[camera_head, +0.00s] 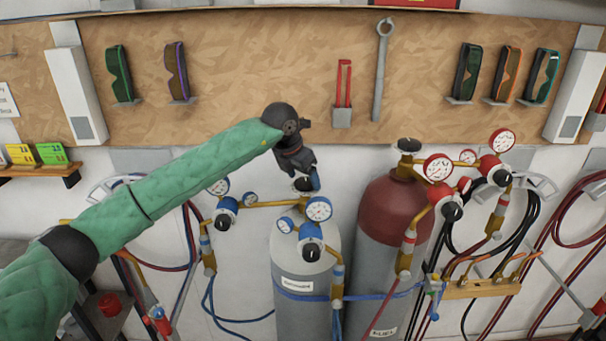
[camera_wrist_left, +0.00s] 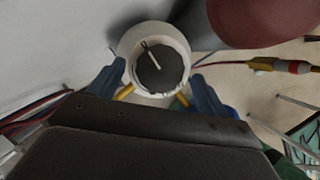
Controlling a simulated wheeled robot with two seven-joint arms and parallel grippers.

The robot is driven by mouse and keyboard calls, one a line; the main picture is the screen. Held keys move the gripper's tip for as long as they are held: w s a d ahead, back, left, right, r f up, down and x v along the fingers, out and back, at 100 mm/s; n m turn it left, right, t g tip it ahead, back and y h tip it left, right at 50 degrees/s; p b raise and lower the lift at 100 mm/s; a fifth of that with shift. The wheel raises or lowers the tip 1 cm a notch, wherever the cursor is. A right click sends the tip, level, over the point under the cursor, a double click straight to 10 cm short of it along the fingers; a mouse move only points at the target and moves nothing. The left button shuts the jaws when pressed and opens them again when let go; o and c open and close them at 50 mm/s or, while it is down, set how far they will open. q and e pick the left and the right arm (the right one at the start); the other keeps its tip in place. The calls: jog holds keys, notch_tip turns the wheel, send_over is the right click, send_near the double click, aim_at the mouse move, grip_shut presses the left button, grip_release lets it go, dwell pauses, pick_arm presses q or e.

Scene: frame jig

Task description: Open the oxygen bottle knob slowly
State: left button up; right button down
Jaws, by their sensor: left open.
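The oxygen bottle (camera_head: 306,262) is the grey-white cylinder with blue-rimmed gauges. Its dark round knob (camera_head: 303,185) is on top, partly hidden by my left gripper (camera_head: 304,176). In the left wrist view the knob (camera_wrist_left: 160,70) shows from above as a black disc with a pale pointer line tilted to the upper left. The open blue fingers of my left gripper (camera_wrist_left: 158,80) stand on either side of the knob, with visible gaps between them and the black disc. My right gripper is not in view.
A dark red bottle (camera_head: 392,210) with red gauges stands close to the right of the oxygen bottle. Blue regulators and gauges (camera_head: 318,209) sit just below my gripper. Hoses hang on both sides. A wooden tool board (camera_head: 230,75) with goggles and a wrench is behind.

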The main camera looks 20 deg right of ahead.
pick_arm(q)
jog(key=shift+w+d+f, duration=0.1)
jog(key=shift+d+f, duration=0.05)
jog(key=shift+f, duration=0.2)
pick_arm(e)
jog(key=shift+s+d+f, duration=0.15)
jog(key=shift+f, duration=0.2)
pick_arm(q)
jog(key=c, duration=1)
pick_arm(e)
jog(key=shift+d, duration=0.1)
pick_arm(q)
jog(key=shift+f, duration=0.1)
